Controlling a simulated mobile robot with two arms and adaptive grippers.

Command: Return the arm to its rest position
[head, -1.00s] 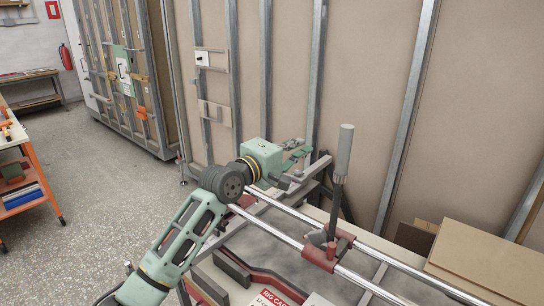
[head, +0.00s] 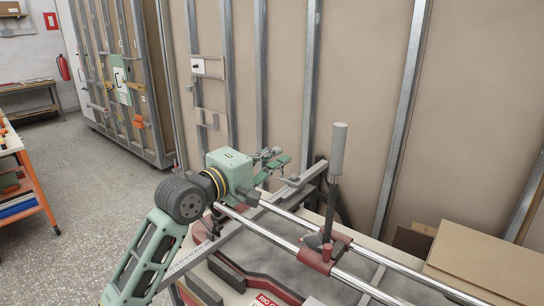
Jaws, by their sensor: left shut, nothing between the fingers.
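My left arm comes in from the bottom left, its green links bent up at a dark grey joint. My left gripper (head: 272,160) is at the end of it, its green and grey fingers shut and empty, apart from the wall panel behind. It is above the far end of a pair of chrome rails (head: 285,232), left of an upright grey-topped handle (head: 338,150) on a red clamp (head: 324,256). My right gripper is not in view.
A tan wall with metal studs (head: 401,110) stands behind. Cardboard boxes (head: 495,262) are at the lower right. An orange-framed bench (head: 30,185) is at the left edge. The speckled floor (head: 95,210) between is open.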

